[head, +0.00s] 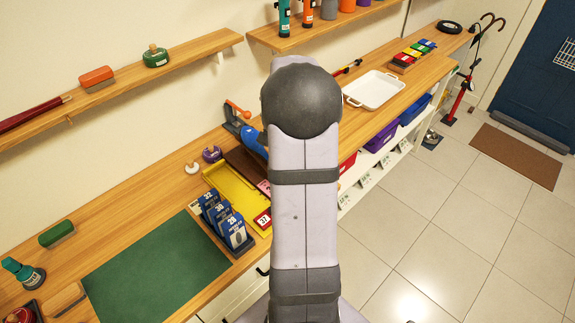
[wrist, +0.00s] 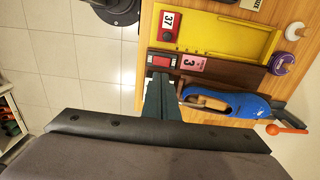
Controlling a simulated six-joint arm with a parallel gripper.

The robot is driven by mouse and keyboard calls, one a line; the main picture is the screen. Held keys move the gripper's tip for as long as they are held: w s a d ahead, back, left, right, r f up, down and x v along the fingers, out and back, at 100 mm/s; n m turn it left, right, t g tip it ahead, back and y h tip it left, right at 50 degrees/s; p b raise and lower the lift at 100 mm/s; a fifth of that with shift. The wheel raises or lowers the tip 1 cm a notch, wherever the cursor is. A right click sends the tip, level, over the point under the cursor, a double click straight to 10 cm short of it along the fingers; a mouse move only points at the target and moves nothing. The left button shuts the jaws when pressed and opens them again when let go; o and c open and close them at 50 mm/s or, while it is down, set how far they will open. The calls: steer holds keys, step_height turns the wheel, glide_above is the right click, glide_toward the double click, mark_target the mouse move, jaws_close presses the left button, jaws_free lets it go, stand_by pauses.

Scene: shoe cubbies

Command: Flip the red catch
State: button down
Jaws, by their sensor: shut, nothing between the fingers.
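The red catch (wrist: 163,61) shows in the wrist view as a small red block in a dark surround, at the near end of a dark brown tray (wrist: 222,71). A pink tag (wrist: 192,63) marked 3 lies beside it. My gripper (wrist: 160,77) is shut and empty, its dark fingertips close to the catch's edge; I cannot tell whether they touch. In the head view my arm hides the catch and the gripper, and only part of the brown tray (head: 243,163) shows.
A yellow tray (wrist: 220,37) with a red 37 tag (wrist: 170,22) lies beside the brown tray. Blue cards (head: 224,220) stand near the green mat (head: 155,268). Tiled floor lies beyond the counter edge.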

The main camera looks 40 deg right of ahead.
steer(key=shift+r, duration=1.2)
steer(key=shift+n, duration=0.3)
steer(key=s+a+f+n, duration=0.7)
steer(key=a+n, duration=0.3)
steer(key=s+a+r+n, duration=0.25)
steer(key=a+n, duration=0.45)
steer(key=a, duration=1)
step_height(320, 180, down, 18)
steer(key=b, duration=1.8)
steer(key=shift+w+a+r, duration=0.15)
steer(key=shift+r, duration=0.1)
